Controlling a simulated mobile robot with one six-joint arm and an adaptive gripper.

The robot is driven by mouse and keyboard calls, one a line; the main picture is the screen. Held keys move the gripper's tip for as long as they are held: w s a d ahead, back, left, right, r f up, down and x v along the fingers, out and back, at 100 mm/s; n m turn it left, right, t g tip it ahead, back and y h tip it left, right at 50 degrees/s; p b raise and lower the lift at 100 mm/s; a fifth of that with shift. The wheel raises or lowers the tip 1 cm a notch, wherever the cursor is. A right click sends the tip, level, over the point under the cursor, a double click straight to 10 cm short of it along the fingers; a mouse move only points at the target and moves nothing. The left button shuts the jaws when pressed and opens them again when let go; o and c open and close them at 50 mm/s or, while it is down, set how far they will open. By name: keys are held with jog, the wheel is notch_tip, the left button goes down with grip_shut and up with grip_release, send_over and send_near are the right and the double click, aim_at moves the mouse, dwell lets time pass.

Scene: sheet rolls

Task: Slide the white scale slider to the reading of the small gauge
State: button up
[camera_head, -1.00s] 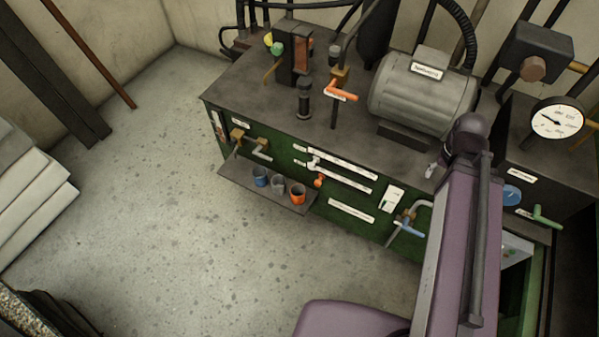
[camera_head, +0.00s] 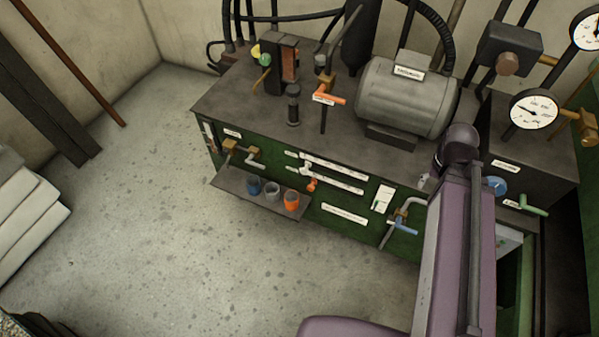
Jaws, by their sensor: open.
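The white slider (camera_head: 306,169) sits near the left end of the two pale scale strips on the green cabinet front. The upper strip (camera_head: 335,165) runs just above the lower strip (camera_head: 338,183). An orange slider knob (camera_head: 312,185) is just below the white one. A round white gauge (camera_head: 533,110) with a dark needle stands at the right; its numbers are too small to read. A second gauge (camera_head: 590,30) is cut off at the top right corner. My gripper (camera_head: 425,183) is mostly hidden behind my purple arm, right of the strips and apart from the sliders.
A shelf (camera_head: 232,186) holds a blue cup (camera_head: 253,186), a grey cup (camera_head: 272,191) and an orange cup (camera_head: 292,201) left of and below the strips. A blue-handled tap (camera_head: 402,227) projects right of them. A grey motor (camera_head: 405,97) stands on top. The floor (camera_head: 150,220) is clear.

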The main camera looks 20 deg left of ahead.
jog(key=o, duration=0.3)
jog(key=shift+d+f, duration=0.1)
jog(key=shift+o, duration=0.2)
jog(key=w+a+f+m+t+h+b, duration=0.1)
jog(key=w+a+f+h+b, duration=0.1)
jog(key=f+b, duration=0.45)
jog(key=w+a+f+t+h+b, duration=0.1)
jog(key=w+a+f+h+b, duration=0.15)
jog(key=f+b, duration=0.4)
jog(key=n+t+y+b, duration=0.15)
jog(key=t+b, duration=1.45)
jog(key=b, duration=2.5)
send_near(303, 172)
jog(key=s, duration=0.3)
jog(key=shift+w, duration=0.1)
jog(key=w, duration=0.4)
jog(key=w+d, duration=0.1)
jog(key=w, duration=0.8)
jog(key=shift+w+d, duration=0.2)
jog(key=shift+d, duration=0.15)
